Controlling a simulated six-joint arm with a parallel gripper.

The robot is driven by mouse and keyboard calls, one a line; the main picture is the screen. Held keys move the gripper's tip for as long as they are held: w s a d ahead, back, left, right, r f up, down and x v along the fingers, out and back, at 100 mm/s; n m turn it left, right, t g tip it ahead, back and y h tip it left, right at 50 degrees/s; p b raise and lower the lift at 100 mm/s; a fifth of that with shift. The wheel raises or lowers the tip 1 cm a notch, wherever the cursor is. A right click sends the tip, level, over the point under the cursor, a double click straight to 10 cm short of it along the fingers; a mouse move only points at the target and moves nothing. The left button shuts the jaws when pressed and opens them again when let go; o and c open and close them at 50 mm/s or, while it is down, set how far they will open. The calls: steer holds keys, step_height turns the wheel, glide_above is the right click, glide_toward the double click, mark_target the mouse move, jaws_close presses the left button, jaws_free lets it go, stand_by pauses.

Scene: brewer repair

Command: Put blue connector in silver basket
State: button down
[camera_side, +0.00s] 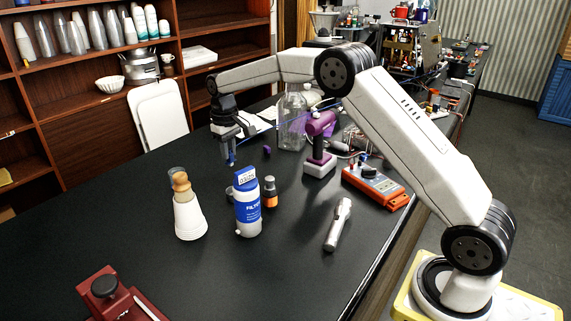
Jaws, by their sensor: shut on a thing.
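My gripper (228,157) points down over the far left part of the black table, beyond the white and blue bottle. It is shut on a small blue piece that shows at the fingertips, which looks like the blue connector (232,156). Most of the piece is hidden by the fingers. I cannot tell whether it touches the table. A silver wire frame that may be the silver basket (356,137) stands at the back of the table, right of the purple drill. It is partly hidden behind the drill and my arm, and I cannot see inside it.
A clear jar (292,122) and the purple drill (319,140) stand between my gripper and the wire frame. A small purple piece (267,150) lies nearby. The filter bottle (247,208), white flask (187,212), orange meter (375,187) and flashlight (338,224) stand or lie nearer.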

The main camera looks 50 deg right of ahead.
mark_target(230, 161)
steer(key=shift+f, duration=5.2)
steer(key=c, duration=0.5)
jaws_free()
steer(key=shift+r, duration=0.1)
steer(key=shift+r, duration=3.4)
steer(key=shift+s, duration=0.1)
